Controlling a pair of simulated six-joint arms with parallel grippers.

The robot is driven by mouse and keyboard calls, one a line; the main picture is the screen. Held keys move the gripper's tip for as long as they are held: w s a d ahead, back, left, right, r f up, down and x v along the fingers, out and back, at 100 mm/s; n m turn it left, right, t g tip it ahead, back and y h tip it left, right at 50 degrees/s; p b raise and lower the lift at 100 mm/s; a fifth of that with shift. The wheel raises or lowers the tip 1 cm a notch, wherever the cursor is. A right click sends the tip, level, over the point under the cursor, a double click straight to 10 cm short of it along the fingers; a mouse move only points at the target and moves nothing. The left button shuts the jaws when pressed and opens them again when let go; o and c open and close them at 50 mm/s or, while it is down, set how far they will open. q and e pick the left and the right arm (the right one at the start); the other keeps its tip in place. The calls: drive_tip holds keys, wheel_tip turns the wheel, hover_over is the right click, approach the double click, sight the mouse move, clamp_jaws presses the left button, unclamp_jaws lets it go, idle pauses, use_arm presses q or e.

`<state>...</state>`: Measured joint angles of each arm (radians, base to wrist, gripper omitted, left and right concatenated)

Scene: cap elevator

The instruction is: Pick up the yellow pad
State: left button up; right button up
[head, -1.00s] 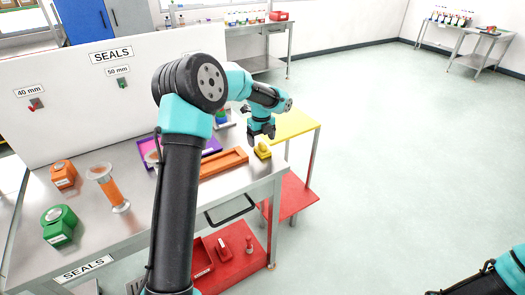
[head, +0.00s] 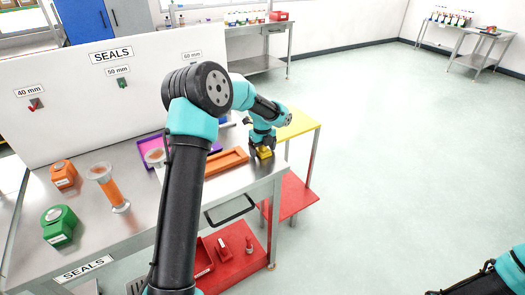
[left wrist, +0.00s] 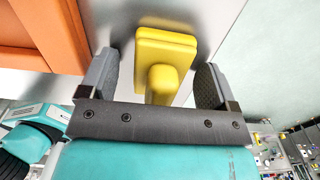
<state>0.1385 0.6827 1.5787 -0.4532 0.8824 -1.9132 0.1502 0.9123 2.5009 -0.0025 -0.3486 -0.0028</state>
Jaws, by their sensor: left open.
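The yellow pad (head: 265,153) sits on the metal bench near its right end, beside the orange tray. In the left wrist view the pad (left wrist: 165,47) shows a rectangular yellow block with a rounded yellow knob pointing toward me. My left gripper (head: 262,143) is right above it and hides much of it in the head view. In the left wrist view my left gripper (left wrist: 158,80) is open, with one finger on each side of the knob and gaps visible. My right gripper is out of view; only part of my right arm shows at bottom right.
The orange tray (head: 226,160) lies just left of the pad, with a purple tray (head: 147,149) further left. Orange (head: 63,174) and green (head: 60,224) blocks and an orange cylinder (head: 117,192) stand on the left. A yellow-topped side table (head: 296,124) adjoins the bench.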

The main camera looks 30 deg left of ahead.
use_arm(q)
drive_tip(key=c, duration=1)
drive_tip(key=shift+r, duration=0.1)
drive_tip(key=shift+c, duration=0.2)
drive_tip(key=shift+r, duration=1.45)
drive_tip(key=shift+s+r, duration=0.1)
drive_tip(key=shift+r, duration=0.2)
drive_tip(key=s+d+r, duration=0.1)
drive_tip(key=s+d, duration=0.7)
drive_tip(key=s, duration=0.5)
drive_tip(key=shift+s+d+r, duration=0.15)
drive_tip(key=shift+s, duration=0.05)
